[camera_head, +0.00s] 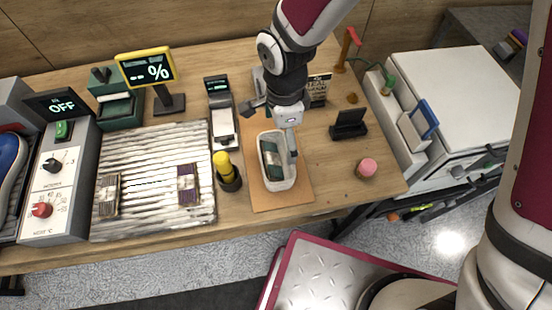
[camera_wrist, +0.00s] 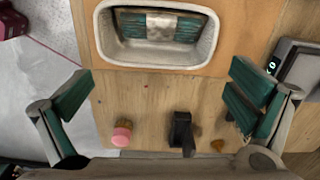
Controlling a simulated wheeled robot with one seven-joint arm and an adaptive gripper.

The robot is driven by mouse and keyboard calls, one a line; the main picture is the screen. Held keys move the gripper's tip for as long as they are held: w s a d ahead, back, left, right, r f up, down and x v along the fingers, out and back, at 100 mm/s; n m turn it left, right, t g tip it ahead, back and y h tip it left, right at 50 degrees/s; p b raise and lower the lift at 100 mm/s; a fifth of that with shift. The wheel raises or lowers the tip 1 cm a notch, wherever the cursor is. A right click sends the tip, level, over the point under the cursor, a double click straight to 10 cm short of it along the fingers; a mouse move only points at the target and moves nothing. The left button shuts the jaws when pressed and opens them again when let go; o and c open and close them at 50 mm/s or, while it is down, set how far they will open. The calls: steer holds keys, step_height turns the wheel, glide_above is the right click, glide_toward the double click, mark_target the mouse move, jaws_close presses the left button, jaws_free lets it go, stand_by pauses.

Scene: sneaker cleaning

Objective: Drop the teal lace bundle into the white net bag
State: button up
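The teal lace bundle (camera_head: 270,158) lies inside a white open-topped container (camera_head: 293,176), the only thing here that looks like the net bag. The wrist view also shows the bundle (camera_wrist: 187,28), with a grey band around its middle, inside the container's pale rim (camera_wrist: 160,63). My gripper (camera_head: 270,132) is above the container's far end in the head view. In the wrist view my gripper (camera_wrist: 160,95) has its teal-padded fingers spread wide, with nothing between them. The bundle is apart from both fingers. My gripper hides part of the container's far end in the head view.
The container stands on a brown board (camera_head: 296,203). Left of it are a yellow-topped black holder (camera_head: 228,180) and a ribbed tray (camera_head: 150,212) with two dark bundles. Right are a pink-topped item (camera_head: 366,168) and a black stand (camera_head: 349,124). Some bare wood lies between these.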

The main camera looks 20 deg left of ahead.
steer(key=shift+r, duration=0.1)
step_height(320, 180, up, 12)
stand_by(0.5)
steer(key=w+d+r+n+t, duration=0.1)
steer(key=d+r+n, duration=0.1)
steer(key=d+r, duration=0.45)
steer(key=w+d+r+n+t, duration=0.15)
steer(key=d+r, duration=0.25)
steer(key=d, duration=0.5)
steer(key=s+d+r+n+t, duration=0.1)
steer(key=s+d+r+n, duration=0.1)
steer(key=d, duration=0.5)
steer(key=s+d+r+n+t, duration=0.2)
steer(key=s+d+r+n, duration=0.1)
steer(key=s+d+n, duration=0.2)
steer(key=shift+s+d+r, duration=0.3)
steer(key=shift+s+d, duration=0.8)
steer(key=shift+d, duration=0.4)
